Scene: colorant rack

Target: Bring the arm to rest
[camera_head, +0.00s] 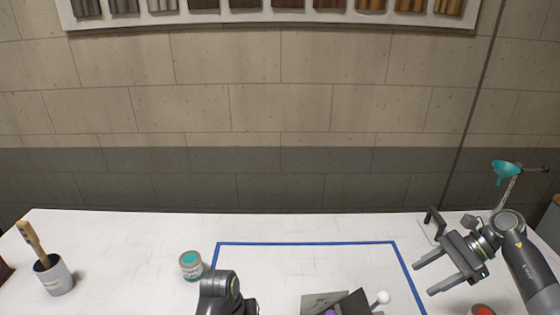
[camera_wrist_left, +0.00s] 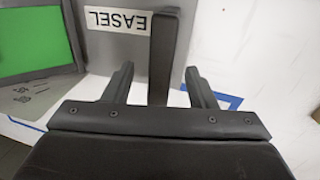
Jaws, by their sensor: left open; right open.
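My right gripper (camera_head: 424,277) is open and empty at the right of the head view, above the white table, with its fingers pointing left. My left arm shows only as a dark link at the bottom of the head view; its fingers are hidden there. In the left wrist view my left gripper (camera_wrist_left: 161,85) is open. A dark upright bar (camera_wrist_left: 164,50) shows between its two fingers, in front of a grey panel (camera_wrist_left: 105,45) labelled EASEL. I cannot tell whether the fingers touch the bar.
A teal-lidded can (camera_head: 191,265) and a cup with a brush (camera_head: 54,276) stand at the left of the table (camera_head: 130,240). Blue tape (camera_head: 305,243) marks an area. A teal funnel (camera_head: 505,168) on a stand is at the right. A green screen (camera_wrist_left: 35,40) shows in the left wrist view.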

